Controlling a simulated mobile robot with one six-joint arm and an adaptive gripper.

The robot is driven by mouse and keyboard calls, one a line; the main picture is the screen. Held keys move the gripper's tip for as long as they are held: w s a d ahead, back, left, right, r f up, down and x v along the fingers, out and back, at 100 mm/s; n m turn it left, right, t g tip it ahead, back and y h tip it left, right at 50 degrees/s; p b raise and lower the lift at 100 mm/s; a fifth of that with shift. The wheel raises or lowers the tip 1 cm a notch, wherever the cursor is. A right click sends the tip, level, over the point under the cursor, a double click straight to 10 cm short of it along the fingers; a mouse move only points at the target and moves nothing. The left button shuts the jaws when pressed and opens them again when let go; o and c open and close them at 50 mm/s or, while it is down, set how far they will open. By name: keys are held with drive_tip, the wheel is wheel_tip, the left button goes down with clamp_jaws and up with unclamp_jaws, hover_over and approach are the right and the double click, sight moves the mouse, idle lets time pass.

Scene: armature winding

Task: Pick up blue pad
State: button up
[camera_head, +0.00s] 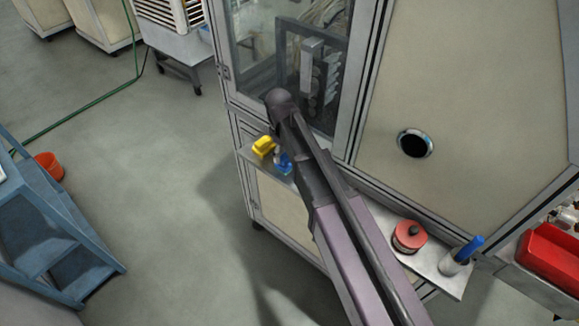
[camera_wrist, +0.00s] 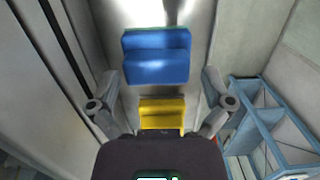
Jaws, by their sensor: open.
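The blue pad (camera_wrist: 156,58) lies on a shiny metal shelf in the wrist view, toward the top middle. A yellow pad (camera_wrist: 161,114) lies just below it in that view. My gripper (camera_wrist: 160,90) is open and empty, its fingers apart on either side of the pads. I cannot tell how high it is above them. In the head view the blue pad (camera_head: 285,164) and the yellow pad (camera_head: 264,146) show on the ledge beside my arm, with the blue one partly hidden. My gripper is mostly hidden by my arm there.
The narrow ledge (camera_head: 247,154) runs along a glass-fronted machine cabinet (camera_head: 430,75). A red spool (camera_head: 408,237) and a blue-topped cylinder (camera_head: 466,251) stand on the ledge's right part. A red bin (camera_head: 553,257) is farther right. Blue steps (camera_head: 50,235) stand left; the floor between is clear.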

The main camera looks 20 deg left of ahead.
sight(285, 156)
drive_tip(key=shift+f+b, duration=0.3)
drive_tip(key=shift+f, duration=0.3)
drive_tip(key=shift+d, duration=0.1)
drive_tip(key=c, duration=0.9)
drive_tip(key=shift+c, duration=0.2)
drive_tip(key=shift+r, duration=0.15)
drive_tip(key=shift+s+r+p, duration=0.2)
drive_tip(key=shift+r+p, duration=0.4)
drive_tip(key=shift+p, duration=0.15)
wheel_tip(285, 156, up, 6)
drive_tip(key=p, duration=0.6)
drive_tip(key=shift+r, duration=0.1)
drive_tip(key=s+a, duration=0.4)
drive_tip(key=s, duration=0.5)
drive_tip(key=s+a, duration=0.3)
drive_tip(key=s, duration=0.6)
drive_tip(key=shift+a+f, duration=0.3)
drive_tip(key=shift+a, duration=0.05)
